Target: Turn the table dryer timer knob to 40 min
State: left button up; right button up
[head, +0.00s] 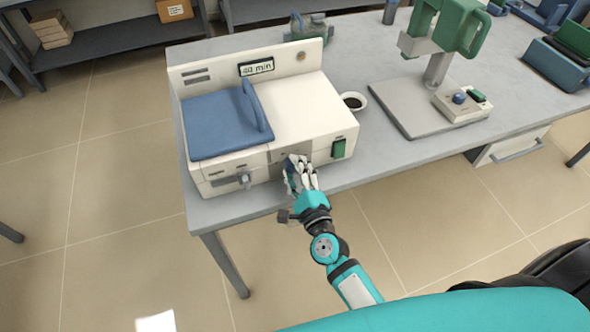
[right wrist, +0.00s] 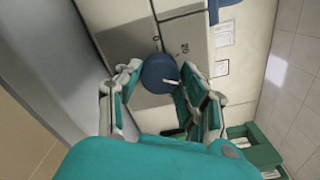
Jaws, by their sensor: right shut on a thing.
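The table dryer (head: 300,110) is a white box with a blue lid and handle on its left half, standing at the table's left end. Its small display (head: 257,67) appears to read 40 min. In the head view the knob is hidden behind my right gripper (head: 300,168). The right gripper's two fingers also show in the right wrist view (right wrist: 164,84), one on each side of the knob, shut on it. My left gripper is in no view.
A green switch (head: 339,149) is right of the gripper, and a grey latch (head: 244,180) is left of it. A cup of dark liquid (head: 354,101) stands right of the dryer. A green stand device (head: 440,55) is further right. The table front edge is clear.

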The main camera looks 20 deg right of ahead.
jog(key=o, duration=1.2)
jog(key=s, duration=1.2)
jog(key=shift+d, duration=0.2)
jog(key=shift+f, duration=0.15)
jog(key=s+f+n+g+y, duration=0.1)
jog(key=s+f+n+g, duration=0.4)
jog(key=f, duration=0.6)
jog(key=s+d+f+n+g, duration=0.1)
jog(key=s+f+n, duration=0.2)
jog(key=f+n, duration=0.55)
jog(key=s+f+n+g+y, duration=0.1)
jog(key=s+f+n+g, duration=0.2)
jog(key=f, duration=1.1)
jog(key=s+d+f+n+g+h, duration=0.1)
jog(key=s+d+f+n+g, duration=0.1)
jog(key=s, duration=0.4)
jog(key=s+d+f+n+g, duration=0.2)
jog(key=s+f+n+g, duration=0.1)
jog(key=s+f, duration=0.3)
jog(key=s+d+f+n+g+h, duration=0.1)
jog(key=s+d+f+n+g, duration=0.2)
jog(key=s, duration=0.5)
jog(key=shift+s+f+n+h, duration=0.2)
jog(key=shift+f+n+h, duration=0.1)
jog(key=shift+f+n, duration=0.6)
